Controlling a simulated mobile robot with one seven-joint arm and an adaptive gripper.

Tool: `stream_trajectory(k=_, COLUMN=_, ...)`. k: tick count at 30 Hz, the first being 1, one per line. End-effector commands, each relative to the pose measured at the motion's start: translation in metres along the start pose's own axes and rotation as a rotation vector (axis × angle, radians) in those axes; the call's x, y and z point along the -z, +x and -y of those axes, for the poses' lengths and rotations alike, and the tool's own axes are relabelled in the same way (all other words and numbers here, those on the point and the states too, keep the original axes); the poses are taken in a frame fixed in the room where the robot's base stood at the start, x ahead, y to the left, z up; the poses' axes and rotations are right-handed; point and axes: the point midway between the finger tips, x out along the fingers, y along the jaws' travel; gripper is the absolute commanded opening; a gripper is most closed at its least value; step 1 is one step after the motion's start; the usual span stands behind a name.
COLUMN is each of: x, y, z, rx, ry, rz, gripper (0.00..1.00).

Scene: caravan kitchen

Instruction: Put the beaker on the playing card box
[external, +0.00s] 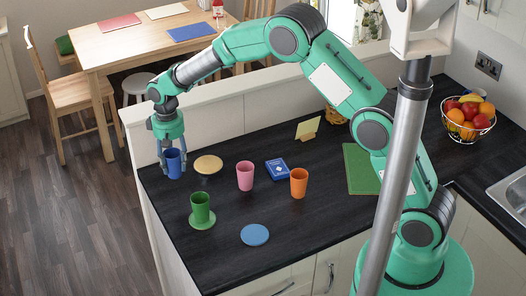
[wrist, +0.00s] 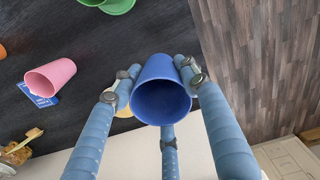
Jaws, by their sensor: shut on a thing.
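My gripper (external: 172,150) points down at the far left end of the dark counter, with its fingers around a blue beaker (external: 174,164). In the wrist view the blue beaker (wrist: 160,92) sits between the fingers, its open mouth facing the camera. I cannot tell whether its base touches the counter. The playing card box (external: 277,168) is blue and lies flat on the counter, right of the gripper, between a pink beaker (external: 245,176) and an orange beaker (external: 299,183). In the wrist view the box (wrist: 38,97) is partly hidden by the pink beaker.
A green beaker (external: 200,207) stands on a green coaster (external: 203,222). A yellow disc (external: 208,164) lies between the gripper and the pink beaker. A blue coaster (external: 255,235) is near the front. A yellow card in a holder (external: 308,128) and a green board (external: 361,170) are behind and right.

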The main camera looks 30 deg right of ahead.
Motion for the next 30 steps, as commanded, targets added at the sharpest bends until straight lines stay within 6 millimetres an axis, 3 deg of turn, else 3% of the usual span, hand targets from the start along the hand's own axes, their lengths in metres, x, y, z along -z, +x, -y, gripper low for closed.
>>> stream_trajectory(k=5, x=-0.005, y=-0.004, z=-0.035, rx=0.0, ry=-0.001, rz=0.0, gripper=0.19)
stream_trajectory(k=14, x=-0.033, y=-0.013, z=-0.135, rx=0.0, ry=-0.018, rz=-0.001, gripper=0.19)
stream_trajectory(k=24, x=-0.09, y=-0.02, z=-0.251, rx=0.0, ry=-0.044, rz=0.0, gripper=0.19)
stream_trajectory(k=30, x=-0.126, y=-0.021, z=-0.302, rx=0.0, ry=-0.06, rz=-0.001, gripper=0.19)
